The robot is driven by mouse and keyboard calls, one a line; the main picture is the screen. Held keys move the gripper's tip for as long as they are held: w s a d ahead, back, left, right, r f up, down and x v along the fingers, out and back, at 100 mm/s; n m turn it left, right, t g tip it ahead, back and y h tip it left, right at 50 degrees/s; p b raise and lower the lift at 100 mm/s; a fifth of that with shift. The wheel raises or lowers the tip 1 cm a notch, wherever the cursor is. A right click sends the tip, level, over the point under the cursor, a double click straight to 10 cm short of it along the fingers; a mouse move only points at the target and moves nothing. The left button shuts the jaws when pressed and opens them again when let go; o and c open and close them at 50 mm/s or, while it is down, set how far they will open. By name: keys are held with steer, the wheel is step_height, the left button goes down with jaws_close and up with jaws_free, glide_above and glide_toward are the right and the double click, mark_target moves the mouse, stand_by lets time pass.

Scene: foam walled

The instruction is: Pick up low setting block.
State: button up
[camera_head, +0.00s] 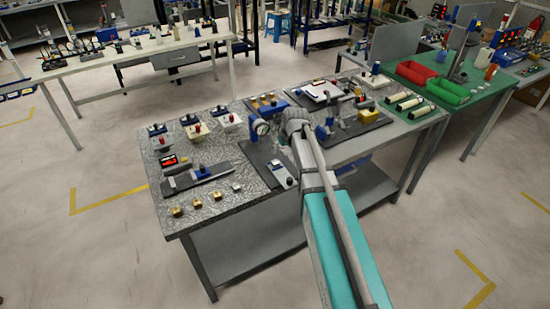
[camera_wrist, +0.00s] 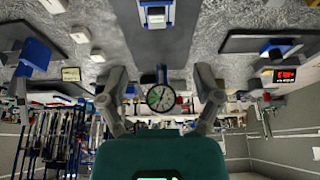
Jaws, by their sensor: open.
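Several small brass-coloured blocks (camera_head: 198,203) stand in a row along the front left of the grey, foil-textured table (camera_head: 240,207), with a small silver block (camera_head: 237,187) at the row's right end. I cannot tell which one is the low setting block. My gripper (camera_wrist: 160,75) is open and empty in the wrist view, its two fingers spread wide. A round dial gauge (camera_wrist: 160,98) shows beyond and between the fingers, apart from them. In the head view my arm reaches over the table's middle and my fingertips cannot be made out, away from the block row.
A dark mat with a blue-handled tool (camera_head: 200,175) lies behind the blocks, near a red display (camera_head: 170,161). A blue stand (camera_head: 259,130) rises close to my wrist. A yellow block (camera_head: 369,115) sits on the right mat. Red and green bins (camera_head: 447,92) are farther right.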

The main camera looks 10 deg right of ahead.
steer(key=shift+f, duration=0.15)
steer(key=b, duration=0.8)
glide_above(276, 163)
steer(key=s, duration=0.3)
steer(key=f, duration=0.7)
steer(key=shift+d+f, duration=0.1)
steer(key=shift+d, duration=0.1)
steer(key=shift+w+f, duration=0.2)
steer(key=shift+f, duration=0.05)
steer(key=b+x, duration=0.3)
steer(key=shift+w+d, duration=0.15)
steer(key=shift+w, duration=0.2)
steer(key=shift+b+x, duration=0.85)
steer(key=shift+x, duration=0.1)
steer(key=shift+c, duration=0.3)
jaws_close()
